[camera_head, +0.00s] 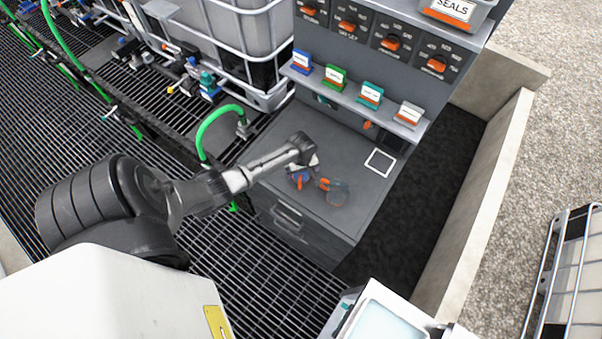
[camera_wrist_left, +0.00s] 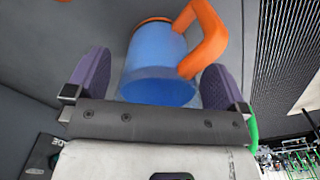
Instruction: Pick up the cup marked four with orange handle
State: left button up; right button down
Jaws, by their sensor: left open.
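A translucent blue cup with an orange handle (camera_wrist_left: 158,62) is in the left wrist view, its handle pointing up and right. It lies between the two spread fingers of my left gripper (camera_wrist_left: 155,82), with no clear contact. In the head view my left gripper (camera_head: 301,168) is low over the grey cabinet top and mostly hides this blue cup (camera_head: 301,181). A clear greyish cup with an orange handle (camera_head: 339,194) stands just to its right. No number shows on either cup. My right gripper is not in view.
The cabinet top (camera_head: 345,165) has a white square outline (camera_head: 380,162) at the right. Behind it, a shelf (camera_head: 355,97) bears several coloured label holders. A green hose (camera_head: 207,127) curves close to my left arm. Metal grating lies left of the cabinet.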

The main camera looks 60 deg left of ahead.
pick_arm(q)
jog(key=c, duration=1)
